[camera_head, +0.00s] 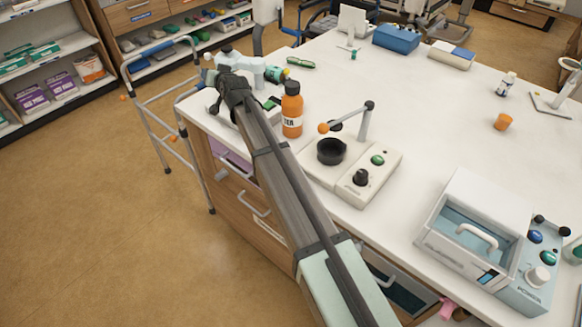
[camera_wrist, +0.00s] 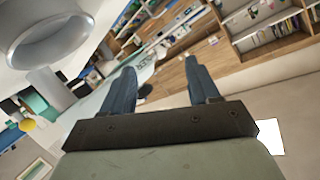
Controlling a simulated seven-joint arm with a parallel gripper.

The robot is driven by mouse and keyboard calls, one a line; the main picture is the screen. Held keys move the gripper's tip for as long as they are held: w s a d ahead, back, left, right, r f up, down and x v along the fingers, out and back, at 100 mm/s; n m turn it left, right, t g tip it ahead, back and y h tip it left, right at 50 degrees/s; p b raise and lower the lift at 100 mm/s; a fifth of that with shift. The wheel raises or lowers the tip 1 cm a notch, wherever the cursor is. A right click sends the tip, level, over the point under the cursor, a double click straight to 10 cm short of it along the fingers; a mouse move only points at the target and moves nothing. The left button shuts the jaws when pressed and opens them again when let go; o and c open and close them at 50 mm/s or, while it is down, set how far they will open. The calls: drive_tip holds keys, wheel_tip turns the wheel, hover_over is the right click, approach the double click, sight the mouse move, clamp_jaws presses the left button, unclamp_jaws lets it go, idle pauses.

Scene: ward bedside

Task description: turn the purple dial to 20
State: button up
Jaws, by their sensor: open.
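I cannot make out a purple dial in either view; my arm may hide it. A pale device (camera_head: 218,108) at the table's far left corner is partly covered by my arm, with small green parts showing beside it. My gripper is at that corner in the head view, partly hidden by the wrist. In the wrist view my gripper (camera_wrist: 162,72) has its two dark fingers spread wide, with nothing between them. A control box (camera_head: 382,183) mid-table has a black knob (camera_head: 361,177) and a green button (camera_head: 377,160).
An orange bottle (camera_head: 292,108) stands close to the right of my arm. A lever with an orange ball (camera_head: 323,128) rises by the control box. A machine (camera_head: 475,230) with several knobs stands at right. A walker (camera_head: 160,110) stands off the table's left edge. The table's middle back is fairly clear.

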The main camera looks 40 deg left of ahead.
drive_tip(key=s+d+f+n+g+h, duration=0.1)
drive_tip(key=s+d+f+n+h, duration=0.1)
drive_tip(key=s+f+n, duration=0.35)
drive_tip(key=s+d+f+n+g+h, duration=0.1)
drive_tip(key=s+d+f+n+h, duration=0.1)
drive_tip(key=s+f, duration=0.65)
drive_tip(key=s+d+f+n+g+h, duration=0.1)
drive_tip(key=s+d+f+n+h, duration=0.2)
drive_tip(key=s, duration=0.6)
drive_tip(key=s+d+f+n+t+h, duration=0.1)
drive_tip(key=d+f+n+t+h, duration=0.4)
drive_tip(key=d, duration=0.6)
drive_tip(key=s+d+f+n+t+h, duration=0.1)
drive_tip(key=d+f+n+t, duration=0.2)
drive_tip(key=d+f+n, duration=0.6)
drive_tip(key=d+r+n+t, duration=0.3)
drive_tip(key=d+r+t, duration=0.15)
drive_tip(key=d, duration=0.35)
drive_tip(key=d+r+n+t, duration=0.3)
drive_tip(key=d+r+t, duration=0.15)
drive_tip(key=d, duration=0.25)
drive_tip(key=w+g, duration=0.1)
drive_tip(key=w, duration=1.1)
drive_tip(key=shift+w+d+h, duration=0.15)
drive_tip(key=shift+w+h, duration=0.25)
drive_tip(key=shift+c, duration=0.3)
